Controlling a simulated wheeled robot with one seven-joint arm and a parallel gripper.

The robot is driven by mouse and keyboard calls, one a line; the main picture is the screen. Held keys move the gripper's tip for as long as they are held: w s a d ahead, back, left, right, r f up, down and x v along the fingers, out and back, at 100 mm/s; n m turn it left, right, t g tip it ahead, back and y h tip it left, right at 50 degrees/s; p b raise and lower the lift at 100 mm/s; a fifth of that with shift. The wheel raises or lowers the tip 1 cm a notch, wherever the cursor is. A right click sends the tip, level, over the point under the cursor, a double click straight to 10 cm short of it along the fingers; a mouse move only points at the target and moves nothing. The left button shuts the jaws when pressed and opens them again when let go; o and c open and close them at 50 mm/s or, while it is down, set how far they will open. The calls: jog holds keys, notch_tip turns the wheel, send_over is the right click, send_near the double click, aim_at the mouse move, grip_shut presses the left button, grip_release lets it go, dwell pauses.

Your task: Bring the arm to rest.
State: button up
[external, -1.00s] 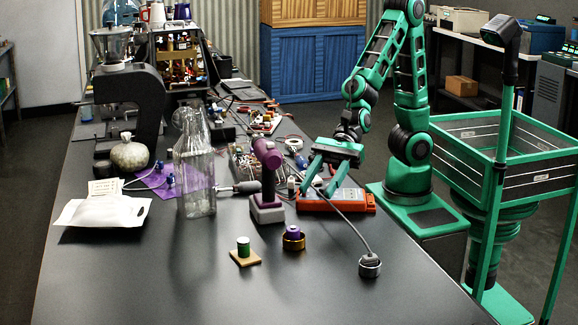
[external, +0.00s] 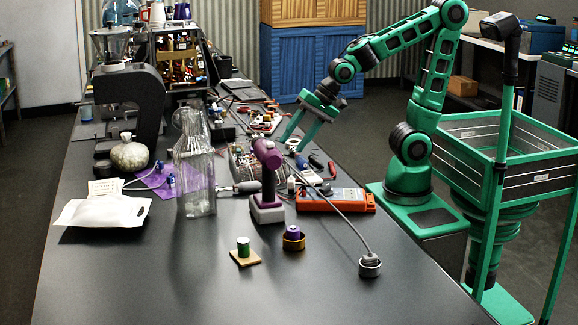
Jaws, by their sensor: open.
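My gripper (external: 292,142) is at the end of my green arm (external: 400,45), over the back right part of the dark table (external: 200,275). Its two green fingers are spread apart and point down and to the left. I see nothing held between them. The fingertips are close above or beside the cluttered parts behind the orange meter; whether they touch anything I cannot tell.
The orange meter (external: 335,200) lies near the table's right edge, with a purple drill (external: 267,175) to its left. A clear bottle (external: 195,170) stands further left. The front of the table is mostly clear.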

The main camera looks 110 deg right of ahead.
jog(key=s+d+n+g, duration=0.1)
jog(key=s+d, duration=0.1)
jog(key=s, duration=0.1)
jog(key=s+d+f+n+g, duration=0.1)
jog(key=s+d+n, duration=0.1)
jog(key=s, duration=0.2)
jog(key=s+d+f+n+g, duration=0.1)
jog(key=s+d+n, duration=0.1)
jog(key=s, duration=0.1)
jog(key=shift+s+f+h, duration=0.25)
jog(key=shift+h, duration=0.05)
jog(key=s+d+f+n+g+y, duration=0.1)
jog(key=s+n+g, duration=0.2)
jog(key=s, duration=0.9)
jog(key=shift+s+d+n+g, duration=0.15)
jog(key=shift+d+n+g, duration=0.2)
jog(key=shift+n, duration=0.85)
jog(key=shift+a, duration=0.1)
